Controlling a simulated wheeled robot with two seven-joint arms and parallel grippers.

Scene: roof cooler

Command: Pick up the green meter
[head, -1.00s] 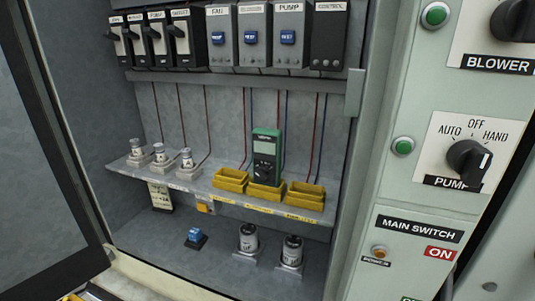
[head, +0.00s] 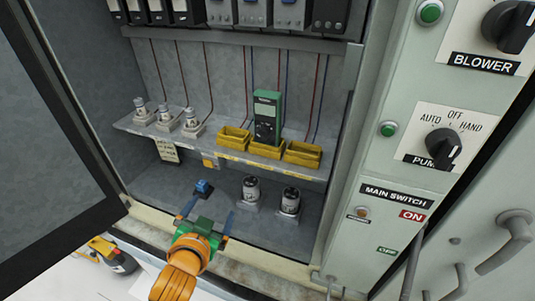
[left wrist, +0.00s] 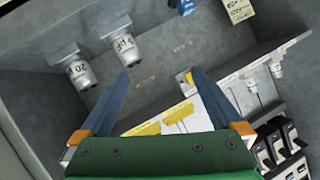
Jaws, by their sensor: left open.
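The green meter (head: 267,117) stands upright at the middle yellow bin (head: 267,149) on the cabinet's shelf. Whether it stands in the bin or just behind its front wall is hard to tell. My left gripper (head: 204,210) is open and empty at the cabinet's lower front edge, below, left of and apart from the meter. In the left wrist view its two blue fingers (left wrist: 160,76) are spread with nothing between them. I cannot make out the meter there; the green palm covers the lower part of that picture. My right gripper is not in view.
Yellow bins flank the meter left (head: 232,138) and right (head: 302,154). Several fuses (head: 165,117) stand on the shelf's left. Two larger cylinders (head: 250,189) and a small blue part (head: 203,187) are on the cabinet floor. The open door (head: 60,130) is left, the switch panel (head: 400,170) right.

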